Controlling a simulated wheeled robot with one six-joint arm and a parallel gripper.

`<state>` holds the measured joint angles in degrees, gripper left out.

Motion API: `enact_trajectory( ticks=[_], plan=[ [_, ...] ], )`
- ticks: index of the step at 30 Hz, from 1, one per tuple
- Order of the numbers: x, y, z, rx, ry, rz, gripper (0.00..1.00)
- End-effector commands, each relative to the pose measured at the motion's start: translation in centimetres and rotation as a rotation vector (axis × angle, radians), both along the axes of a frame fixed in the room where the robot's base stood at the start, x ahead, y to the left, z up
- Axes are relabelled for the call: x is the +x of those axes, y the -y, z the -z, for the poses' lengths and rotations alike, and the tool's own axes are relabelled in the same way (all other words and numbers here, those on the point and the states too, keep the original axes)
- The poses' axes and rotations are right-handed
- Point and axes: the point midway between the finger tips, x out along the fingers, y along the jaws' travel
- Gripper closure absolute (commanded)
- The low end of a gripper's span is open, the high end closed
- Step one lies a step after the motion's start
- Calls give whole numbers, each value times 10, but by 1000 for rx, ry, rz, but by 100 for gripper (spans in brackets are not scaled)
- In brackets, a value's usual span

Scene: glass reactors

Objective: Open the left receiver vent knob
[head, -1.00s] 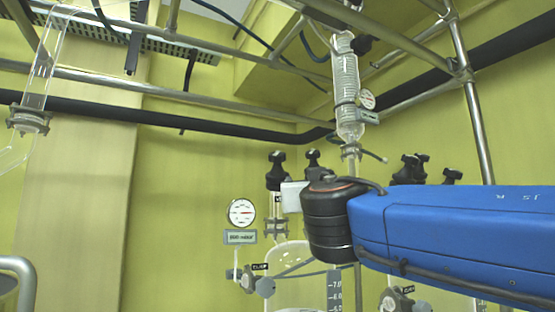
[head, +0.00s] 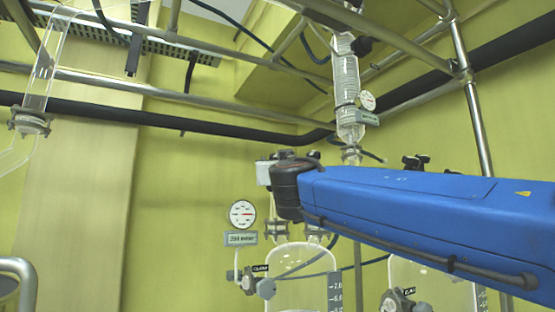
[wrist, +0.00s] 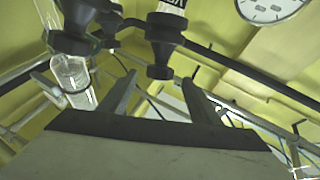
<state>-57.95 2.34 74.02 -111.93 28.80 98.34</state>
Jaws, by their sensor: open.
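In the wrist view, my gripper (wrist: 159,82) is open, its two dark fingers spread with nothing held. A black knob on a stem with a white label (wrist: 165,40) lies just past the fingertips, and its end lines up with the gap between them. I cannot tell its distance, and the label is not readable. Another black knob (wrist: 75,25) is at the upper left. In the head view, the left receiver's glass vessel (head: 300,283) stands below my arm.
A round gauge (head: 242,214) with a label plate and a side valve (head: 257,284) stand left of the vessel. A second glass vessel (head: 430,285) is at the right. A glass condenser column (head: 347,90) and metal frame bars (head: 200,90) are above.

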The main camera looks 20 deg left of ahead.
Motion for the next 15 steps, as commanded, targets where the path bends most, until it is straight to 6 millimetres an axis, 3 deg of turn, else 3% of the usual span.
enact_trajectory(
  ticks=[6, 15],
  plan=[
    [28, -16, -12, 1, -1, 1, 43],
    [49, -27, -23, 0, 0, 1, 43]
  ],
)
